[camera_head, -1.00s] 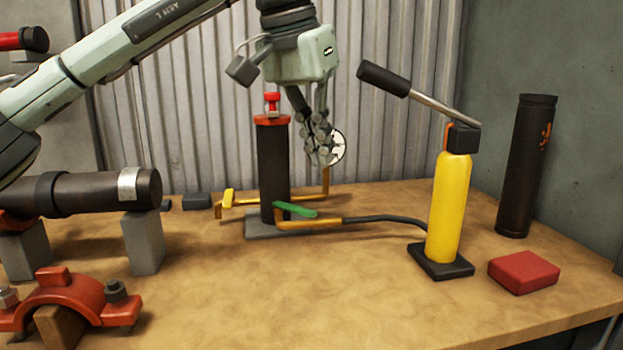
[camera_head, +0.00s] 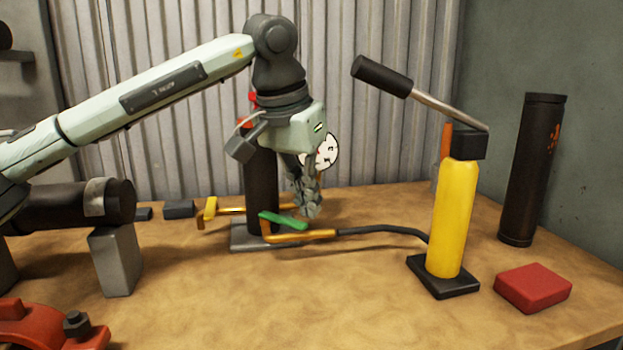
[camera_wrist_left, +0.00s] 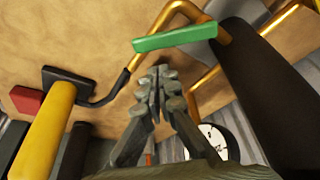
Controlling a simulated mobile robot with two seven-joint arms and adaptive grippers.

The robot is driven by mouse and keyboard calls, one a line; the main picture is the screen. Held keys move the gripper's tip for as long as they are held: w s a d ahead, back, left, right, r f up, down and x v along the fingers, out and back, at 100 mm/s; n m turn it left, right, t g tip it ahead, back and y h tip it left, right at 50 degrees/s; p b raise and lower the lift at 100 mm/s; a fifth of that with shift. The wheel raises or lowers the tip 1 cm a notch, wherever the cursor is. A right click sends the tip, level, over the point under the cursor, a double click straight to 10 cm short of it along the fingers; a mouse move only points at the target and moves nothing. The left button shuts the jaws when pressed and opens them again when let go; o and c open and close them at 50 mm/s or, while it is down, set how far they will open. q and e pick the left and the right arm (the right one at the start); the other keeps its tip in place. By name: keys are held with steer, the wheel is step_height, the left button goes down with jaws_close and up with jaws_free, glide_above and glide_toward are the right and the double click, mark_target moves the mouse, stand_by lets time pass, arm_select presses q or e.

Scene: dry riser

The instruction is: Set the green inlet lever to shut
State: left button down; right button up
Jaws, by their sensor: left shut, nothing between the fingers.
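The green inlet lever (camera_head: 283,221) sits on the brass inlet pipe (camera_head: 300,236) at the foot of the dark riser pipe (camera_head: 261,185). It points to the right, roughly along the brass pipe. It also shows in the left wrist view (camera_wrist_left: 175,39), just beyond the fingertips. My left gripper (camera_head: 311,212) is shut and empty, pointing down, close to the right of the lever's end. In the left wrist view its fingertips (camera_wrist_left: 158,76) look apart from the lever. Whether they touch is hard to tell in the head view. My right gripper is out of view.
A yellow hand pump (camera_head: 453,215) with a raised black-gripped handle stands to the right, joined by a black hose (camera_head: 385,231). A round gauge (camera_head: 328,150) is behind my gripper. A yellow lever (camera_head: 209,211) is at the left. A red block (camera_head: 533,288) lies front right. The front middle table is clear.

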arm_select(q)
steer(key=shift+s+a, duration=0.4)
steer(key=shift+s, duration=0.15)
steer(key=shift+s+a, duration=0.15)
steer(key=shift+s, duration=0.1)
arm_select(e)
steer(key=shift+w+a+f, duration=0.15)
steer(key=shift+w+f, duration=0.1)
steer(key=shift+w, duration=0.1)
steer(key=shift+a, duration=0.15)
arm_select(q)
steer(key=shift+s, duration=0.15)
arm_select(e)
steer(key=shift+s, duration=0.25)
